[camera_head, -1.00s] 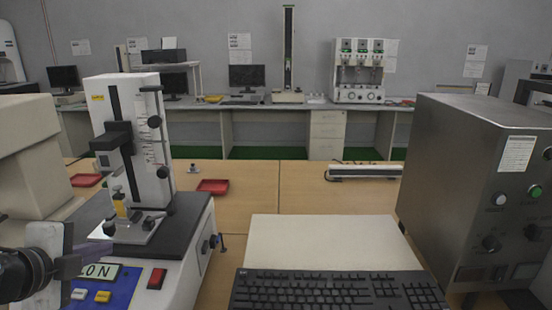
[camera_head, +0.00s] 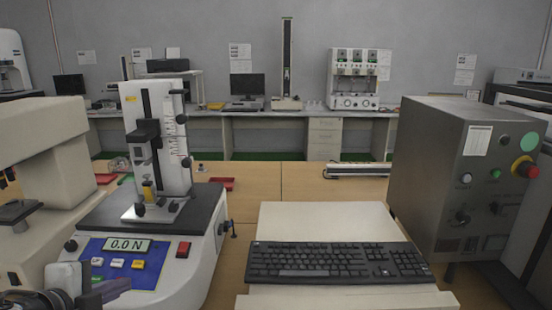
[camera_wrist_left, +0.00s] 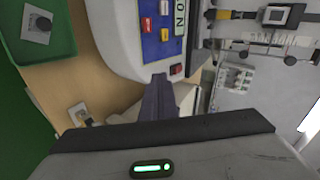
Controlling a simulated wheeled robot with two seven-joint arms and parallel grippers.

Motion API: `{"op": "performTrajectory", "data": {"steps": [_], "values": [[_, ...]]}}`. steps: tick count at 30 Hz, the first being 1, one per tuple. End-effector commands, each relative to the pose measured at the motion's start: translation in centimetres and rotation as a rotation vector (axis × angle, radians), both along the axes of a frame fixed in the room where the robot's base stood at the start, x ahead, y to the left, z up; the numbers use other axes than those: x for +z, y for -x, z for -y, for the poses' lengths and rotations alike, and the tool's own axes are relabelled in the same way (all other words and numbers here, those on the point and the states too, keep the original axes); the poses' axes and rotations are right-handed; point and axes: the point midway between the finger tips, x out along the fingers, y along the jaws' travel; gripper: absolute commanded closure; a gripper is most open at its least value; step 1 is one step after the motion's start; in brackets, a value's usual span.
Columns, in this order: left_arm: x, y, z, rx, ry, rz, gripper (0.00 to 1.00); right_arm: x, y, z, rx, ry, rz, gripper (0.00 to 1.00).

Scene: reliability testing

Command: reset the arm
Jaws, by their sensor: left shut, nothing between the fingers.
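My left gripper (camera_head: 110,289) is at the bottom left of the head view, in front of the test instrument (camera_head: 215,245). Its fingers are shut with nothing between them. In the left wrist view the dark closed fingers (camera_wrist_left: 159,98) point toward the instrument's blue panel (camera_wrist_left: 160,32). In the head view that panel shows a display (camera_head: 128,245) reading 0.0 N, several buttons and a red switch (camera_head: 183,249). My right gripper is in neither view.
A keyboard (camera_head: 335,262) lies on a pale surface right of the instrument. A metal control box (camera_head: 430,170) stands at the right. A beige machine (camera_head: 45,130) is at the left. The wooden table (camera_head: 262,182) has clear patches behind the keyboard. The wrist view shows a green tray (camera_wrist_left: 35,35).

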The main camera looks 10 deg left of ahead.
Motion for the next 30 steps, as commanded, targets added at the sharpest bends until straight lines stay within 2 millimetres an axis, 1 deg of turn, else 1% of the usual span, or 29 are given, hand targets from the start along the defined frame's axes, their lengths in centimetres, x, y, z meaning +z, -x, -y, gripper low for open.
{"op": "performTrajectory", "data": {"steps": [1, 2, 7, 11, 12, 17, 21, 24, 30], "values": [[-0.9, 0.2, 0.9, 0.004, 0.031, -0.007, 1.0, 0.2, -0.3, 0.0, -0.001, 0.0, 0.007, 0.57], [-1.3, 0.3, 1.3, 0.008, 0.046, -0.01, 1.0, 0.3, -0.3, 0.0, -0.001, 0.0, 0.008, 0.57], [-4.4, 1.3, 4.3, 0.054, 0.157, -0.036, 1.0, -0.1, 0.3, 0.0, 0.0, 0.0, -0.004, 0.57], [-7.4, 2.9, 7.1, 0.132, 0.281, -0.077, 1.0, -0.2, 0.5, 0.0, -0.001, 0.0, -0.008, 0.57], [-8.3, 3.5, 7.9, 0.162, 0.32, -0.093, 1.0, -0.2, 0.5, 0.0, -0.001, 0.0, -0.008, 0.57], [-11.8, 6.6, 10.4, 0.314, 0.469, -0.174, 1.0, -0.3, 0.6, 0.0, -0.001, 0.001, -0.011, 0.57], [-14.6, 10.1, 12.2, 0.473, 0.587, -0.267, 1.0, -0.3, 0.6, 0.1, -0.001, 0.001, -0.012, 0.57], [-16.2, 12.5, 13.2, 0.581, 0.651, -0.335, 1.0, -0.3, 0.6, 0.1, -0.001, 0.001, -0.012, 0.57], [-18.4, 16.7, 14.8, 0.75, 0.741, -0.454, 1.0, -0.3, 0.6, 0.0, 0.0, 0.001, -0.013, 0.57]]}}
